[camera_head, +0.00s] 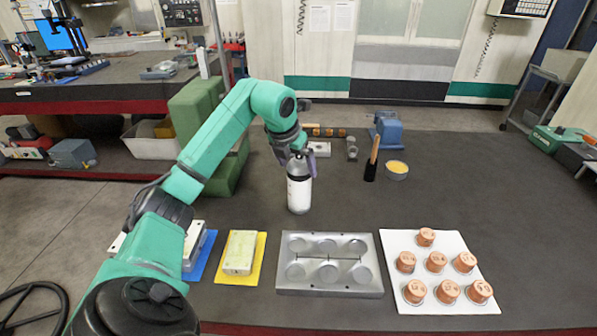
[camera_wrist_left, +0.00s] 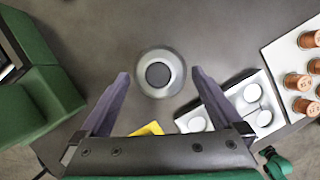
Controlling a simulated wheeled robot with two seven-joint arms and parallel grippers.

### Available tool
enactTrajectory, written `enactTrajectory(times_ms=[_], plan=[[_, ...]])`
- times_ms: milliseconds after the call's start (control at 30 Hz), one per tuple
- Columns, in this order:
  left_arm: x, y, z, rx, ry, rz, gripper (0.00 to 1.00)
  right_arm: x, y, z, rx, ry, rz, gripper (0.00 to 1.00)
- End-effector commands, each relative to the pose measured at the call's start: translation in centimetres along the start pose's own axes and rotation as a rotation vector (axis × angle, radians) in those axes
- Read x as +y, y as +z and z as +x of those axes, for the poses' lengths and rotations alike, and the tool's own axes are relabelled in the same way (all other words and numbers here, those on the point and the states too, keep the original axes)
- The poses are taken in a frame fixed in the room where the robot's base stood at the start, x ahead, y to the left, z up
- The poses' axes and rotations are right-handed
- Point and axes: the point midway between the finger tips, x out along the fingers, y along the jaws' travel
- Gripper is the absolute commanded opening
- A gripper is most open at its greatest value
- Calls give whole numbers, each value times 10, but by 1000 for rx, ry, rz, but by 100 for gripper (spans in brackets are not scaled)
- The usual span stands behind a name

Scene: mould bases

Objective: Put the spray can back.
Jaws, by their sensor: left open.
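The spray can (camera_head: 299,190), white with a grey top, stands upright on the dark table behind the metal mould base. My left gripper (camera_head: 297,155) is over the top of the can, with its fingers pointing down. In the left wrist view the can (camera_wrist_left: 160,73) is seen from above, its dark round cap in the middle. The left gripper (camera_wrist_left: 160,82) is open there, one finger on each side of the can with gaps between. My right gripper is not in view.
The mould base (camera_head: 330,264) has several round cavities. A white board (camera_head: 400,245) with several copper-coloured pieces lies right of it. A yellow mat with a pale block (camera_head: 240,252) lies left. A green block (camera_head: 225,175), brush (camera_head: 372,160) and blue vise (camera_head: 388,130) stand behind.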

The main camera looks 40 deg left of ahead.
Motion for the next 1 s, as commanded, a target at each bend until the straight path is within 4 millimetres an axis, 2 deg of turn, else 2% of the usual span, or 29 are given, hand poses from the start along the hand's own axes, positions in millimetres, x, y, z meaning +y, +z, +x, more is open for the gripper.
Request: enactTrajectory(times_ms=[233,400,1000], plan=[[1,1,-60,-6,2,0,100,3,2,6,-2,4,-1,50],[0,1,-87,-3,1,0,100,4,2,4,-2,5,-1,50],[0,0,-92,0,1,0,100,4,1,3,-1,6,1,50]])
